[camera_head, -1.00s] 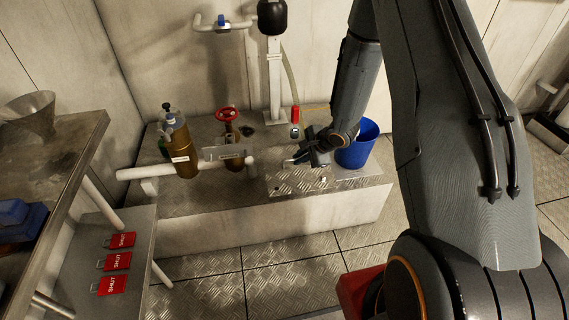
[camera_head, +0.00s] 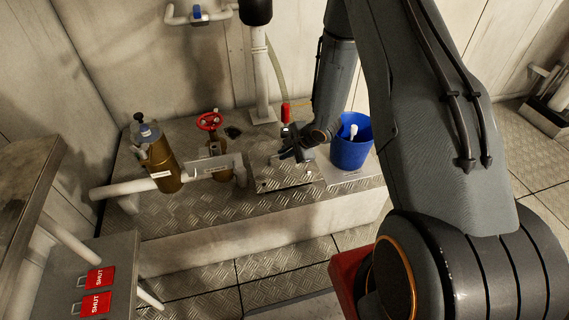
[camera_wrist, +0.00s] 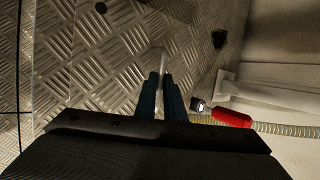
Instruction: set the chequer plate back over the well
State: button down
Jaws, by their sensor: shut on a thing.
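The chequer plate (camera_head: 284,179) is a grey tread-patterned panel with dark bolt spots, at the right part of the low plinth's top. In the wrist view its tread surface (camera_wrist: 105,60) fills the left and centre. My gripper (camera_head: 297,152) is over the plate, and its dark fingers show in the wrist view (camera_wrist: 160,82). They are shut on a pale, slim handle (camera_wrist: 161,58) above the tread. I cannot tell whether the plate rests flat or is slightly raised. The well is not visible.
A blue bucket (camera_head: 350,150) stands just right of my gripper. A red-handled hose end (camera_head: 286,113) lies behind it. Red SHUT tags (camera_head: 98,279) lie on a lower-left shelf.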

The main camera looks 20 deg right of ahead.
aim_at(284, 163)
jog(key=shift+f+b, duration=0.5)
jog(key=shift+f, duration=1.75)
jog(key=shift+f, duration=0.15)
jog(key=c, duration=1.8)
grip_release()
jog(key=shift+c, duration=0.2)
